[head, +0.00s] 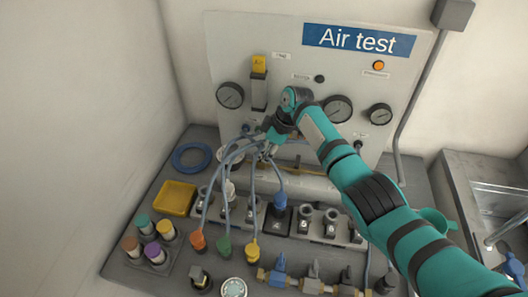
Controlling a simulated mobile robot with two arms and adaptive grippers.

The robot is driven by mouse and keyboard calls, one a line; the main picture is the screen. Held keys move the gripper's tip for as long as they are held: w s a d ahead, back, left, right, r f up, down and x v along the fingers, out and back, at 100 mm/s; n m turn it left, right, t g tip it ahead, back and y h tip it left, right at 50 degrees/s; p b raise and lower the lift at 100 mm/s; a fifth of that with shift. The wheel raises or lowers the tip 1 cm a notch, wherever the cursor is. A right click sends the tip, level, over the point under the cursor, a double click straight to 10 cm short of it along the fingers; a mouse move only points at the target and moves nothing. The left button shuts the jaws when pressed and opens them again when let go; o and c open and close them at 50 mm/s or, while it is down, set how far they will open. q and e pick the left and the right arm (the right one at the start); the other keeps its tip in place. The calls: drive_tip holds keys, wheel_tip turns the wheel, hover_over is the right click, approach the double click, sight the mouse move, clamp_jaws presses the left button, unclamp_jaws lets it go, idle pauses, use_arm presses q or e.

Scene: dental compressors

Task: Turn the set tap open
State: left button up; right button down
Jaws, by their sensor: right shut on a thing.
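My right gripper (266,152) reaches in from the right, in front of the lower part of the Air test panel (225,55). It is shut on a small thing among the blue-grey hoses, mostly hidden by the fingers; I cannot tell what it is. Taps stand in a row on a brass manifold at the front: one with a blue handle (278,266), a grey one (314,271) and a dark one (346,277). I cannot read which tap is the set tap. My left gripper is not in view.
Hoses hang to orange, green, yellow and blue plugs (279,201). A yellow tray (175,198), a blue ring (192,158) and several capped cylinders (146,226) stand left. A sink (495,200) is right.

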drive_tip(key=c, duration=1.3)
unclamp_jaws()
drive_tip(key=shift+r, duration=0.1)
drive_tip(key=v, duration=1.2)
